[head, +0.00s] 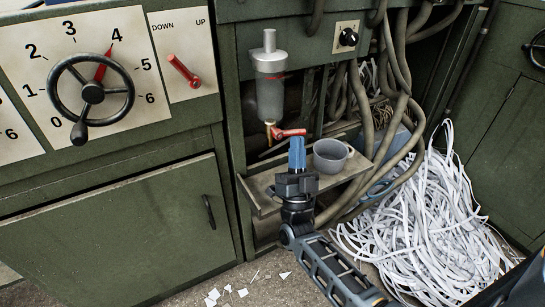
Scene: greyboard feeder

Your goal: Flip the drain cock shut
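The drain cock (288,132) is a small red lever at the bottom of a grey, upright filter bowl (270,98) inside the open cabinet bay. Its lever points right, roughly level, from a brass-coloured outlet. My gripper (297,142) reaches up from below, its blue fingers just under the lever's right end. I cannot tell whether they touch it. The fingers look close together, but their gap is not clear from this angle.
A grey cup (330,156) stands on the shelf (262,199) right of my gripper. Thick hoses (402,115) hang behind it, and shredded paper strips (425,230) pile at the right. A handwheel panel (130,125) and red UP/DOWN lever (184,71) are at the left.

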